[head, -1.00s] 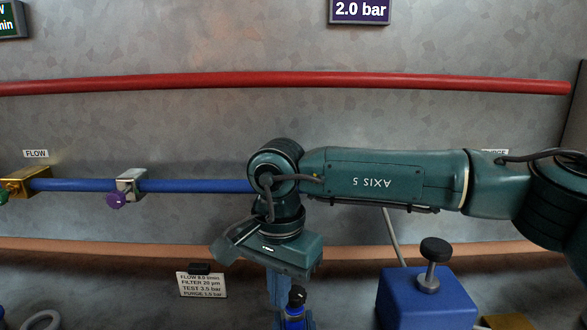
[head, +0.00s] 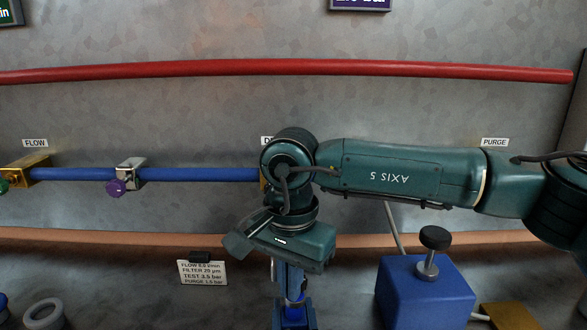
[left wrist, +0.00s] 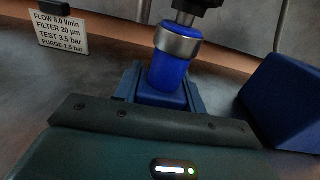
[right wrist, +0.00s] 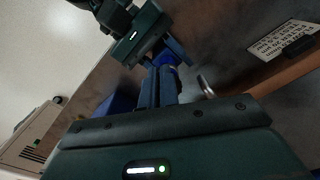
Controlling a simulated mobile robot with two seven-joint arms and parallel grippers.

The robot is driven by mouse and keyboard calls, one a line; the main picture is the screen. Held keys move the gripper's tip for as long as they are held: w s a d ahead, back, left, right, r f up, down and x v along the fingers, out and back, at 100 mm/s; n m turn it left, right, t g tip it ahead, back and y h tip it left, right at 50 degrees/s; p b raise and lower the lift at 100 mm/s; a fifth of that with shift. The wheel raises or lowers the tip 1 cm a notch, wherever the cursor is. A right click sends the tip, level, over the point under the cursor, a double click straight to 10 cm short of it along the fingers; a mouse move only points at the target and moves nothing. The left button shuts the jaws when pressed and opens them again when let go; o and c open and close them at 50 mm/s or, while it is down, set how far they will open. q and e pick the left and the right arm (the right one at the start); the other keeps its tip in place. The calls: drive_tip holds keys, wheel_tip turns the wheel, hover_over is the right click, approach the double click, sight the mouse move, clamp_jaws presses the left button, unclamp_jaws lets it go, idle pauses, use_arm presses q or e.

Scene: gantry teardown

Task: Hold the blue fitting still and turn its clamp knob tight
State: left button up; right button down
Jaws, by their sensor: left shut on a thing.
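The blue fitting (left wrist: 170,70) stands upright in the left wrist view, with a metal collar and a dark knob (left wrist: 197,3) cut off at the top edge. My left gripper (left wrist: 160,88) is shut on the fitting's lower body, one finger on each side. The fitting also shows low in the head view (head: 294,312). My right gripper (head: 288,282) comes down from above, its fingers at the top of the fitting and hiding the knob there. In the right wrist view its fingers (right wrist: 160,85) look close together; whether they touch the knob is hidden.
A blue block with a black-topped post (head: 425,290) stands close to the right. A small text plate (head: 202,272) is at the left. A blue pipe (head: 200,174) with a purple-knobbed clamp (head: 122,182) runs behind, below a red pipe (head: 300,68). A grey ring (head: 43,312) lies lower left.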

use_arm(q)
drive_tip(key=shift+a, duration=0.1)
use_arm(e)
drive_tip(key=shift+w+d, duration=0.1)
drive_tip(key=shift+d, duration=0.3)
wheel_tip(320, 180, up, 6)
drive_tip(key=s, duration=0.1)
drive_tip(key=shift+a, duration=0.2)
idle(0.3)
use_arm(q)
drive_tip(key=o, duration=1.2)
